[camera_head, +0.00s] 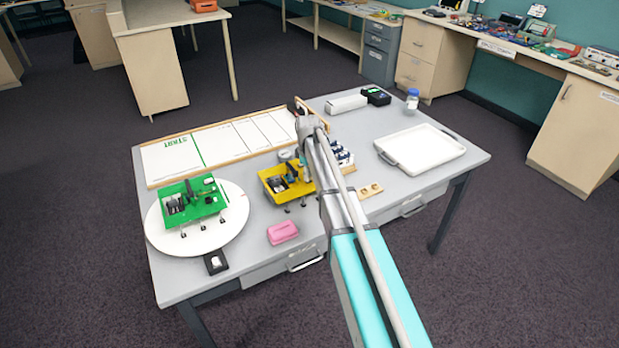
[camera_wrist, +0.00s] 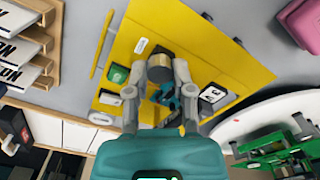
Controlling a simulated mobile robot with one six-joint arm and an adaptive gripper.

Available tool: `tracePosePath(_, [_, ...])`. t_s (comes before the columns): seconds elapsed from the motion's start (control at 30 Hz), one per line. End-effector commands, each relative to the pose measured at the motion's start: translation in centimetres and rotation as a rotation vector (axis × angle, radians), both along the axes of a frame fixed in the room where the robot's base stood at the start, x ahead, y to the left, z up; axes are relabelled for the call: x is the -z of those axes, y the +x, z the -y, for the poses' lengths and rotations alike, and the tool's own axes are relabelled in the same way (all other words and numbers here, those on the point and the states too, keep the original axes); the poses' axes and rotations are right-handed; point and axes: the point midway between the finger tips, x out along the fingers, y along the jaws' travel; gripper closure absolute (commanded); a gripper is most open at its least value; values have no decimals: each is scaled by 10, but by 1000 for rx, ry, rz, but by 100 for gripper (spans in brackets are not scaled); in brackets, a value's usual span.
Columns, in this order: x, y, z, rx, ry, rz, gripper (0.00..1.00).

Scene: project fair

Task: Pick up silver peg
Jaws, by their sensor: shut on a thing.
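In the wrist view my gripper (camera_wrist: 163,72) is shut on a short round metallic cylinder, the silver peg (camera_wrist: 160,66). A finger lies on each side of it. The peg is over the yellow tray (camera_wrist: 220,65), and I cannot tell whether it touches the tray. In the head view the yellow tray (camera_head: 274,185) stands near the middle of the grey table. My arm covers its right side, and my gripper and the held peg are not clear there.
A green tray model (camera_head: 209,194) stands on a round white board (camera_head: 226,237) at the left. A pink block (camera_head: 283,233) lies in front. A wooden piece with holes (camera_head: 368,190) lies right of my arm. A white tray (camera_head: 428,146) is at the right, with bare table before it.

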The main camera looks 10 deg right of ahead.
Motion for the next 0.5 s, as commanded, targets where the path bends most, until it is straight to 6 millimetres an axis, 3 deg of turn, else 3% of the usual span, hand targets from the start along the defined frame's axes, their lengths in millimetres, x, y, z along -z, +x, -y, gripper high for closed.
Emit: tracePosePath(0.5, [-4,0,0,0,0,0,94])
